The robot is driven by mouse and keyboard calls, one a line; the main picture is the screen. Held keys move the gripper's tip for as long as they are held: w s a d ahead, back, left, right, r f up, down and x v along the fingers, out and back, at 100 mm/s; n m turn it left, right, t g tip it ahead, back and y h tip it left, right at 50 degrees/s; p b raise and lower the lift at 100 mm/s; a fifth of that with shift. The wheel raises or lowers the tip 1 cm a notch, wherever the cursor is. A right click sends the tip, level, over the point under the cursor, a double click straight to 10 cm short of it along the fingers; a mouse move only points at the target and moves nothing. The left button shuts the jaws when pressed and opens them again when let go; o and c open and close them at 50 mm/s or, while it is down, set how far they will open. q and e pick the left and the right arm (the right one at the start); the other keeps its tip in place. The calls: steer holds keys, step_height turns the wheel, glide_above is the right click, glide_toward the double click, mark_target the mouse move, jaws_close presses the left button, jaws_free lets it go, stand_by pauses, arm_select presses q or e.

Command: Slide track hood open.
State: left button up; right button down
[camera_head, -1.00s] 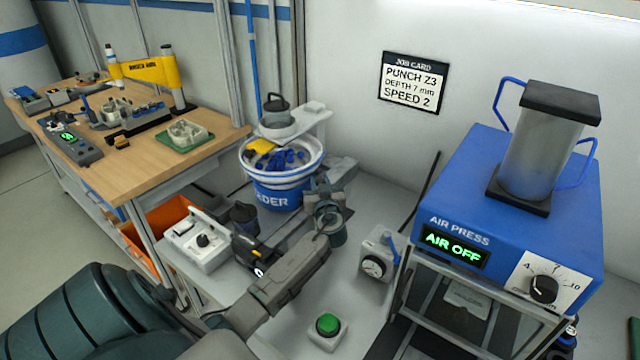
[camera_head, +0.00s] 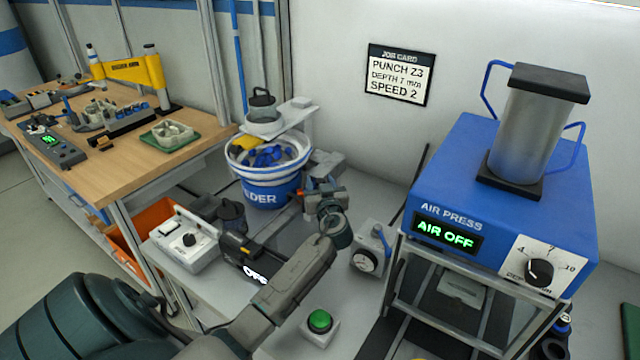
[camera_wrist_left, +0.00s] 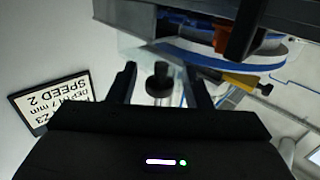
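My left gripper (camera_head: 316,184) is beside the feeder bowl, at the grey track part (camera_head: 327,161) behind it. I cannot make out the hood's outline clearly in the head view; my gripper partly covers that spot. In the left wrist view the gripper (camera_wrist_left: 160,84) has its two dark fingers apart. A round black knob (camera_wrist_left: 158,81) on a short stem shows between them, with gaps on both sides. I cannot tell how far the knob is beyond the fingertips. My right gripper is not in view.
The white and blue feeder bowl (camera_head: 272,192) holds blue parts. A dial box (camera_head: 368,259), a green button (camera_head: 320,321) and a white control box (camera_head: 184,243) stand near my arm. The blue air press (camera_head: 470,180) is at the right, its display reading AIR OFF.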

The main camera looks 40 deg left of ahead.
arm_select(q)
steer(key=shift+s+d+f, duration=0.1)
steer(key=shift+d, duration=0.1)
steer(key=b+v, duration=0.4)
steer(key=v, duration=0.6)
steer(key=shift+d, duration=0.15)
steer(key=shift+s, duration=0.15)
